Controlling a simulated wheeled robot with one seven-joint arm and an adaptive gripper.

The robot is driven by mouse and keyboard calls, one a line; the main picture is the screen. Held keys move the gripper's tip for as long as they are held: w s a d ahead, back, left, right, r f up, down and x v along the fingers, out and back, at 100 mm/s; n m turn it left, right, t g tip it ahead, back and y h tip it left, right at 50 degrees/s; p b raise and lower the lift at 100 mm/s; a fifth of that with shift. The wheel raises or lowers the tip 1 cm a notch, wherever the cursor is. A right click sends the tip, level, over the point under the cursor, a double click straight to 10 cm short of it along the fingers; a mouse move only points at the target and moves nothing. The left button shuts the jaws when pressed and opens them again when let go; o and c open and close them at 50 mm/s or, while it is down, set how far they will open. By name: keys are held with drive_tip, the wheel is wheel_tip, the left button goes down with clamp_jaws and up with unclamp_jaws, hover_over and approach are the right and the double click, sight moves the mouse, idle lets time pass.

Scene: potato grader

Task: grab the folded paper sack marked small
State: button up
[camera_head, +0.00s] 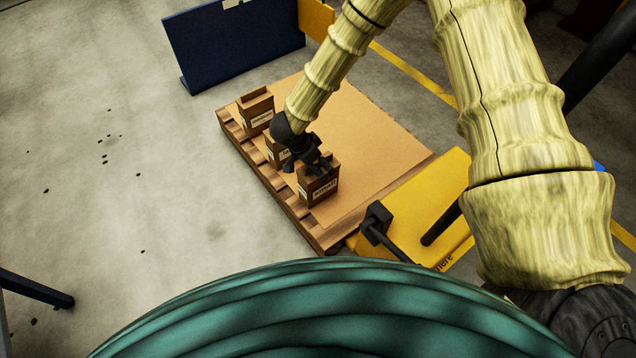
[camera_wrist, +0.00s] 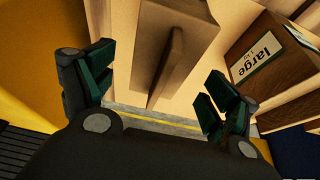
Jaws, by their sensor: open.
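My gripper (camera_head: 312,165) is over the nearest of three brown boxes (camera_head: 323,189) in the head view and partly covers it. In the wrist view my gripper (camera_wrist: 155,82) is open, with its two fingers well apart. A tan-brown, flat-sided paper-like piece (camera_wrist: 180,45) with a thin upright edge lies ahead between the fingers. I see no clear contact with it. No label on it shows, so I cannot tell if it is the sack marked small. A brown box labelled "large" (camera_wrist: 268,57) stands to its right.
A middle box (camera_head: 274,153) and a far box (camera_head: 257,117) stand along the left edge of a wooden pallet (camera_head: 236,136) topped with tan sheet. A yellow machine part (camera_head: 420,205) is at the pallet's near right. A dark blue panel (camera_head: 235,45) stands behind. The floor left is open.

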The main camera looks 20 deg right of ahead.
drive_tip(key=shift+b+x, duration=1.5)
drive_tip(key=shift+x, duration=1.6)
drive_tip(key=shift+r, duration=0.1)
clamp_jaws()
